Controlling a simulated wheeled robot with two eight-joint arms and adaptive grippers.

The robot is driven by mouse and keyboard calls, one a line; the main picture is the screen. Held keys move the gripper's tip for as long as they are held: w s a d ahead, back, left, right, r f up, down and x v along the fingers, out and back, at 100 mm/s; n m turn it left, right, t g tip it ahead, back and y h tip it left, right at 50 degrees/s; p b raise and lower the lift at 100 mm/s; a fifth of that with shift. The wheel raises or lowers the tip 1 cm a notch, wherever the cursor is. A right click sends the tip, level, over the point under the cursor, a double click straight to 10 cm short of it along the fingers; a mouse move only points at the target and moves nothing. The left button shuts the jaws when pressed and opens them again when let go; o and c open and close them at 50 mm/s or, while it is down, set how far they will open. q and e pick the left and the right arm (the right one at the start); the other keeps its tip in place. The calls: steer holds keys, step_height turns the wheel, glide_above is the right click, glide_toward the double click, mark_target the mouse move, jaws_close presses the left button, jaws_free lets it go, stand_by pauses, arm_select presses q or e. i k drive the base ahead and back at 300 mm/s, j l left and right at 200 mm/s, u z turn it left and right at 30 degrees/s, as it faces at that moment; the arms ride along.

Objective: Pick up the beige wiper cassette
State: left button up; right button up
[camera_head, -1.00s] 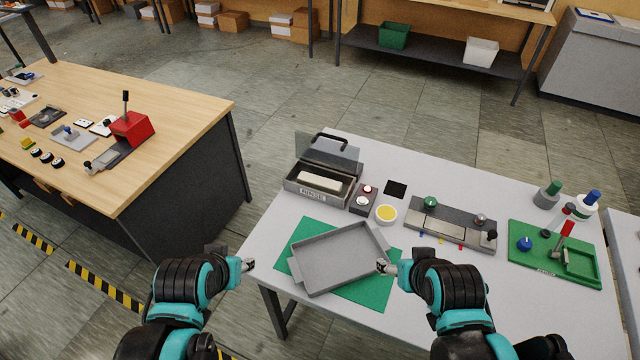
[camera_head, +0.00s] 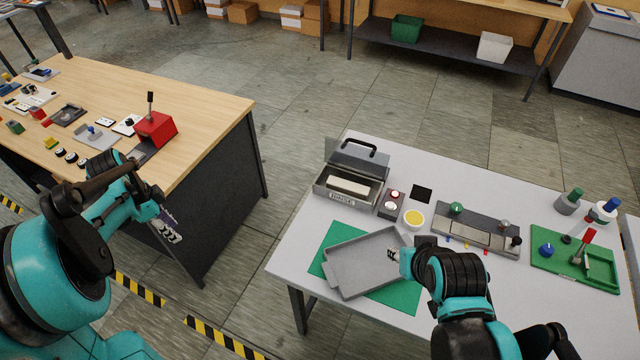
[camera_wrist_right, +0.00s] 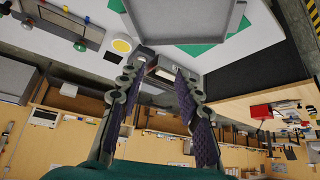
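The beige wiper cassette (camera_head: 348,187) looks to be the pale block in the grey box marked RINSE (camera_head: 340,201), whose lid is raised. The box also shows between the fingers in the right wrist view (camera_wrist_right: 160,66). My right gripper (camera_head: 393,254) is over the right side of the grey tray (camera_head: 362,266), apart from the box. Its fingers are spread and empty in the right wrist view. My left gripper (camera_head: 166,230) is beside the wooden workbench, away from the grey table. Its finger opening is not clear.
The tray lies on a green mat (camera_head: 404,297). Right of the box are a small button unit (camera_head: 390,204), a yellow dish (camera_head: 413,218) and a grey fixture (camera_head: 475,230). A green tray (camera_head: 570,272) is at the right. The wooden workbench (camera_head: 190,112) stands left, across a floor gap.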

mark_target(362, 192)
steer(key=j+z, duration=0.55)
steer(key=z, duration=0.2)
steer(key=j+z, duration=0.4)
steer(key=i+l+z, duration=0.15)
steer(key=z, duration=0.15)
steer(key=i+z, duration=0.3)
